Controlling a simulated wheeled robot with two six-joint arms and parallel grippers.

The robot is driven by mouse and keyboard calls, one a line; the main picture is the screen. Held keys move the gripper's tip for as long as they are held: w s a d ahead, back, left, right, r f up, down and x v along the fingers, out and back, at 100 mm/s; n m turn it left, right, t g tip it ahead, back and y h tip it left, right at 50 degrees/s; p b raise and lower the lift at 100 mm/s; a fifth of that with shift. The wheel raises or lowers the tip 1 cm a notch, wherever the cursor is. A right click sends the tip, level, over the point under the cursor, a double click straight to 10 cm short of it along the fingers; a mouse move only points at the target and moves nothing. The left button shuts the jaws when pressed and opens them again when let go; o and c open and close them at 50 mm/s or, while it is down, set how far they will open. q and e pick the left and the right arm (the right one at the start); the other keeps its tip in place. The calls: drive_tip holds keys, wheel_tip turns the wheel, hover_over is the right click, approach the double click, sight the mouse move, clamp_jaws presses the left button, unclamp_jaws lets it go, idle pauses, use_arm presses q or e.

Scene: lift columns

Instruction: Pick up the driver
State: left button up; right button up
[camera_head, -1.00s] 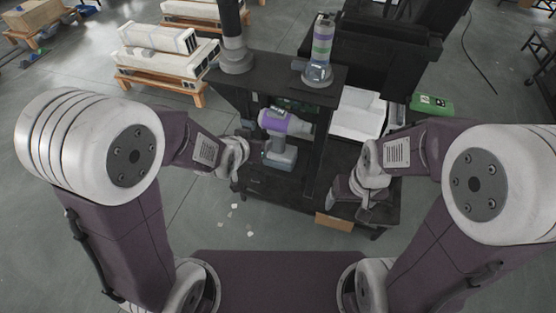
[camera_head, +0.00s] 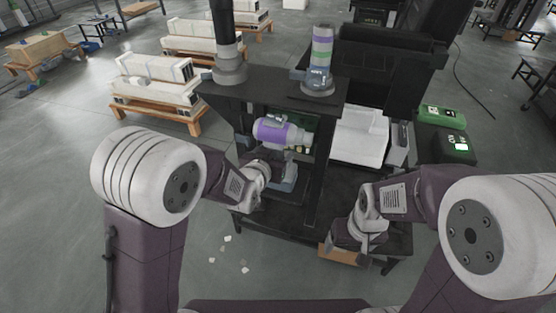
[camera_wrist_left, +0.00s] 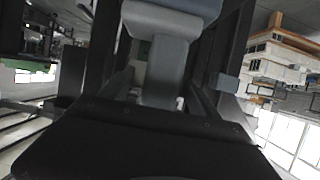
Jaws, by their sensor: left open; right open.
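The driver (camera_head: 278,132), purple and white with a blue-grey base, stands upright in the open bay of the black bench. My left gripper (camera_head: 262,178) is low beside it, at its left and near side; its fingertips are hard to make out in the head view. In the left wrist view, the driver's grey handle (camera_wrist_left: 163,72) and base fill the upper middle. The dark open fingers of my left gripper lie on either side of the handle; contact cannot be told. My right gripper (camera_head: 350,232) is open and empty, over the bench's lower right part.
The black bench (camera_head: 265,98) has a top shelf above the driver and a dark post right of it. A white box (camera_head: 358,135) is at the right. Loaded pallets (camera_head: 158,90) stand behind left.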

sight(291, 142)
use_arm(q)
drive_tip(key=x, duration=0.4)
drive_tip(key=shift+a+f+b, duration=0.1)
drive_tip(key=shift+f+b, duration=0.25)
use_arm(e)
drive_tip(key=shift+f, duration=0.65)
use_arm(q)
clamp_jaws()
drive_tip(key=shift+r, duration=0.15)
use_arm(e)
drive_tip(key=shift+w, duration=0.1)
use_arm(q)
drive_tip(key=shift+r, duration=0.1)
